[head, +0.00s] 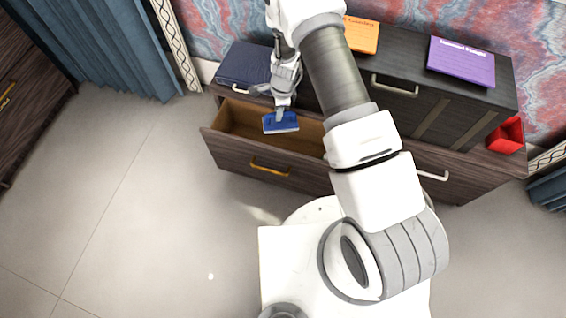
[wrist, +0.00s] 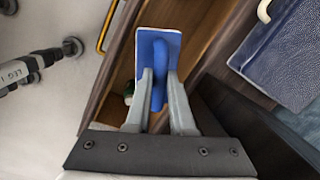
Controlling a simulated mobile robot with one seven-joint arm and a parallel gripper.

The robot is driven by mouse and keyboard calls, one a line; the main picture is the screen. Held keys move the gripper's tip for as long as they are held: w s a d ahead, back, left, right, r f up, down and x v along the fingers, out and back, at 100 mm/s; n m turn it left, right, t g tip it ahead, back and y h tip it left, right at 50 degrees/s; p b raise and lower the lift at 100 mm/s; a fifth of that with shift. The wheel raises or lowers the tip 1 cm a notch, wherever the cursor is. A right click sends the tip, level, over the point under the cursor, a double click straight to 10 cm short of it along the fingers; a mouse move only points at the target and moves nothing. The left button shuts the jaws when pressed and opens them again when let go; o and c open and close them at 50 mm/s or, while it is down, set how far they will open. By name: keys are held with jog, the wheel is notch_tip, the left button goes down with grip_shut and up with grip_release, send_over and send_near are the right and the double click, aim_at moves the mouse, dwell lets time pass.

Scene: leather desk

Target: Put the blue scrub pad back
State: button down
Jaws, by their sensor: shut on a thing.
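The blue scrub pad (head: 281,123) has a blue top with a raised grip and a pale lower edge. It also shows in the wrist view (wrist: 171,42). My gripper (head: 280,114) is shut on the pad's raised grip, with one finger on each side in the wrist view (wrist: 160,88). The pad is over the open drawer (head: 235,165) of the low dark wood cabinet. I cannot tell whether it is above the rim or just inside. The drawer's right part is hidden behind my arm.
A dark blue case (head: 243,62) with a pale handle lies behind the drawer. A dark chest (head: 420,105) bears an orange book (head: 361,36) and a purple book (head: 461,62). A red container (head: 507,136) stands at the right. A small green thing (wrist: 129,92) shows inside the drawer.

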jog(key=shift+w+a+f, duration=0.1)
jog(key=shift+w+f, duration=0.05)
jog(key=shift+f, duration=0.35)
jog(key=shift+m, duration=0.3)
notch_tip(320, 180, down, 27)
jog(key=b, duration=0.9)
jog(key=shift+f, duration=0.2)
jog(key=shift+f+b, duration=0.15)
jog(key=shift+b, duration=0.25)
jog(key=c, duration=1.2)
grip_release()
jog(key=shift+c, duration=0.2)
jog(key=o, duration=0.5)
jog(key=shift+c, duration=0.2)
notch_tip(320, 180, up, 8)
jog(key=p, duration=0.3)
jog(key=shift+s+d+f, duration=0.15)
jog(key=shift+s+d, duration=0.1)
jog(key=shift+s, duration=0.15)
